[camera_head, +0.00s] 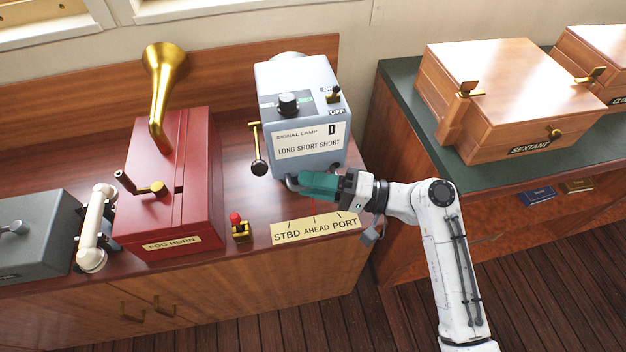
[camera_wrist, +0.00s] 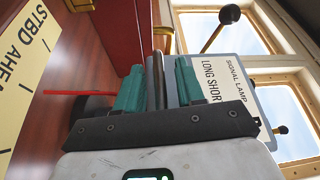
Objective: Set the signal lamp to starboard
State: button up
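The signal lamp (camera_head: 300,105) is a grey box on the wooden console, labelled SIGNAL LAMP, with a knob and a switch on top. The plate (camera_head: 315,229) in front reads STBD, AHEAD, PORT from left to right. A dark handle bar (camera_head: 291,182) sticks out low at the lamp's front. My gripper (camera_head: 303,183) is at this bar. In the wrist view the bar (camera_wrist: 158,80) stands between my two teal fingers, with narrow gaps visible on both sides.
A black-knobbed lever (camera_head: 257,150) is on the lamp's left side. A small red-topped switch (camera_head: 238,226) and the red fog horn (camera_head: 170,190) stand to the left. The sextant box (camera_head: 505,95) is on a separate cabinet at the right.

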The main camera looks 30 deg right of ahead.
jog(key=shift+a, duration=0.1)
grip_shut()
dwell(0.3)
